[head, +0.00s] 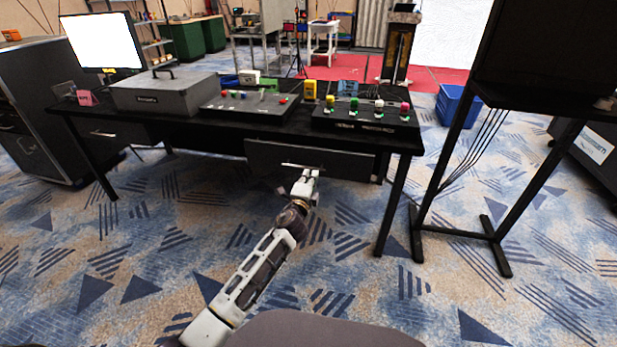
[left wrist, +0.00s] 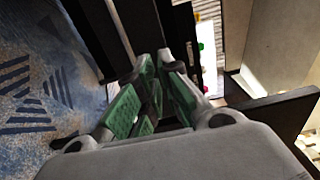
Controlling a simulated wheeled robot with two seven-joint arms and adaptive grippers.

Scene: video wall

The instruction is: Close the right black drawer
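The right black drawer (head: 345,163) is under the right half of the black desk (head: 185,118). Its dark front stands a little forward of the desk's underside, with a thin light handle (head: 290,165) across it. My left gripper (head: 308,172) is at this drawer front, close to the handle; contact cannot be told. In the left wrist view its green-padded fingers (left wrist: 158,66) are drawn together, with nothing clear between them, and a dark panel (left wrist: 125,30) lies just beyond. My right gripper is in neither view.
A second drawer (head: 103,133) is at the desk's left. On the desk are a grey case (head: 165,94) and two control panels with coloured knobs (head: 250,104) (head: 365,117). A black stand (head: 455,232) is at the right. Carpet in front is clear.

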